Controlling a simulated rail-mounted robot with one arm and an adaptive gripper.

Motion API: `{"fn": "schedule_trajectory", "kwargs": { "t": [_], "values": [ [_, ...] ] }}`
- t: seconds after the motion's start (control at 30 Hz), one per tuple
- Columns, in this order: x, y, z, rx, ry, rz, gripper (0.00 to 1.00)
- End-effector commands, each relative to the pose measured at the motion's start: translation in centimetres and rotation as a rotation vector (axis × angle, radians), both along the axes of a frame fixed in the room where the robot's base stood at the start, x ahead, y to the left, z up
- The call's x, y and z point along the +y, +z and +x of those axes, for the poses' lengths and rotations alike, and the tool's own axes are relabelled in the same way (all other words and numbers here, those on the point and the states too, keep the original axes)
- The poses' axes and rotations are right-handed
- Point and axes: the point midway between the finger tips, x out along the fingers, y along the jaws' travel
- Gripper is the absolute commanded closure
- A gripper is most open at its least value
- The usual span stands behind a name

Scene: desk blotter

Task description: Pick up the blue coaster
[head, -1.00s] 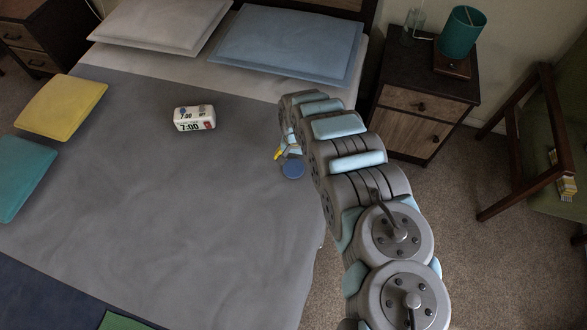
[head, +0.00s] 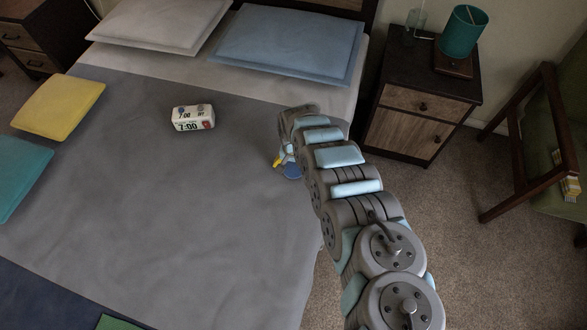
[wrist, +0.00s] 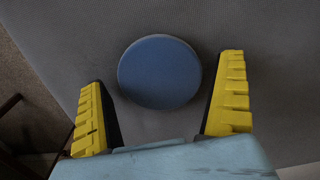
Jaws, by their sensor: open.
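The blue coaster (wrist: 160,72) is a flat round disc lying on the grey bedspread. In the wrist view it sits at the centre top, just beyond and between the yellow fingers. In the head view the coaster (head: 292,171) is partly hidden by my gripper (head: 281,160), near the right side of the bed. My gripper (wrist: 162,108) is open, with one finger on each side of the view and nothing between the tips. I cannot tell how high the fingertips are above the bed.
Pillows (head: 288,45) are at the head end, and a nightstand (head: 415,105) with a teal lamp (head: 464,32) stands to the right. The grey bedspread (head: 170,220) is clear around the coaster.

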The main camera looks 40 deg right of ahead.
Motion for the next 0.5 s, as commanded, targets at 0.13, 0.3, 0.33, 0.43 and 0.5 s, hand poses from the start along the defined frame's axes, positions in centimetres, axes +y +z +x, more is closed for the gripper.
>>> {"fn": "schedule_trajectory", "kwargs": {
  "t": [0.13,0.3,0.33,0.43,0.5],
  "values": [
    [0.01,0.01,-0.02,0.000,0.000,0.000,0.12],
    [0.02,0.00,-0.02,0.001,0.000,0.001,0.47],
    [0.03,0.00,-0.03,0.001,0.000,0.001,0.47],
    [0.03,0.00,-0.02,0.000,0.000,0.000,0.47],
    [0.03,-0.01,-0.02,0.001,0.000,0.001,0.47]
  ]
}}
